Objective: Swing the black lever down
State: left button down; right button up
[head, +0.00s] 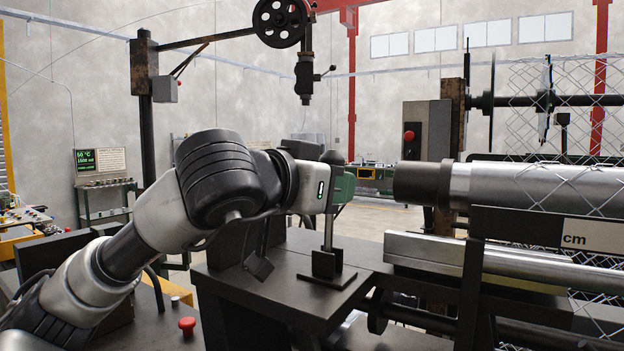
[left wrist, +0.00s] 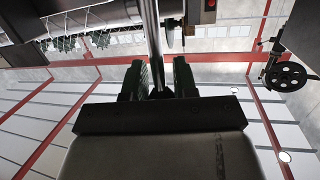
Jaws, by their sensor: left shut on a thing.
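The lever (head: 328,232) stands upright on a black bracket on the dark machine bench. It has a steel rod and a dark round knob (head: 333,157) on top. My left gripper (head: 343,188) is at the upper part of the rod, just below the knob. In the left wrist view, the green fingers of my left gripper (left wrist: 158,80) stand on either side of the steel rod (left wrist: 150,35) and are shut on it. The gripper hides part of the rod in the head view. My right gripper is not in view.
A thick metal roller (head: 510,185) and a rail with a cm scale (head: 590,233) lie to the right of the lever. Chain-link mesh (head: 570,90) hangs at the right. A red button (head: 187,325) is at the front left. The bench top (head: 290,277) around the lever's bracket is clear.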

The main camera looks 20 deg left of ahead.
pick_arm(q)
jog(key=d, duration=0.1)
jog(key=d+m+b, duration=0.1)
jog(key=d+f, duration=0.1)
jog(key=shift+s+d+b, duration=0.3)
jog(key=shift+d+b, duration=0.1)
jog(key=shift+d+f, duration=0.15)
dwell(1.0)
